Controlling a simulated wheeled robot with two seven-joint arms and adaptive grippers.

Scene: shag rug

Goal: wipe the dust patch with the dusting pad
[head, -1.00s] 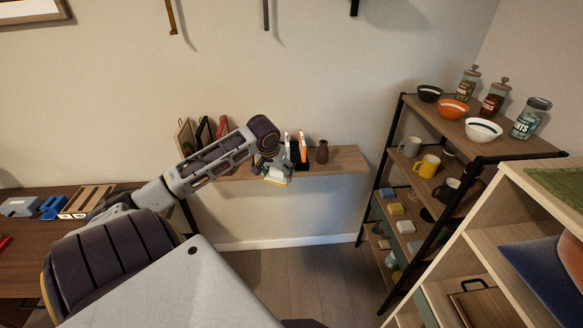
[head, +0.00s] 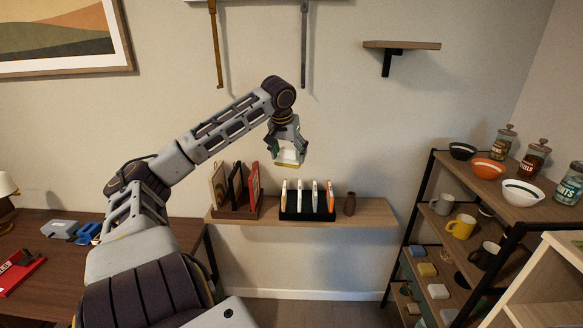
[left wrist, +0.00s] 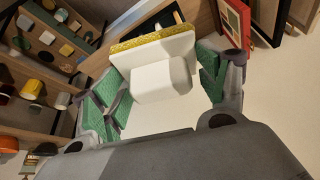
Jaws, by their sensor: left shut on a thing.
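The dusting pad (head: 289,157) has a white handle block and a yellow layer. In the head view it hangs in my left gripper (head: 287,143), which appears above the low wall shelf. In the left wrist view the pad's white block (left wrist: 160,78) sits between the green finger pads of my left gripper (left wrist: 158,92), with the yellow layer facing away from the palm. My left gripper is shut on the pad. I cannot make out a dust patch in either view. My right gripper is not in view.
The low wall shelf (head: 375,213) holds framed pictures (head: 236,188), a black rack (head: 308,215) with several upright items, and a brown vase (head: 350,204). A small bare-looking shelf (head: 410,44) is higher right. A rack of bowls and mugs (head: 436,215) stands right; a desk (head: 70,262) left.

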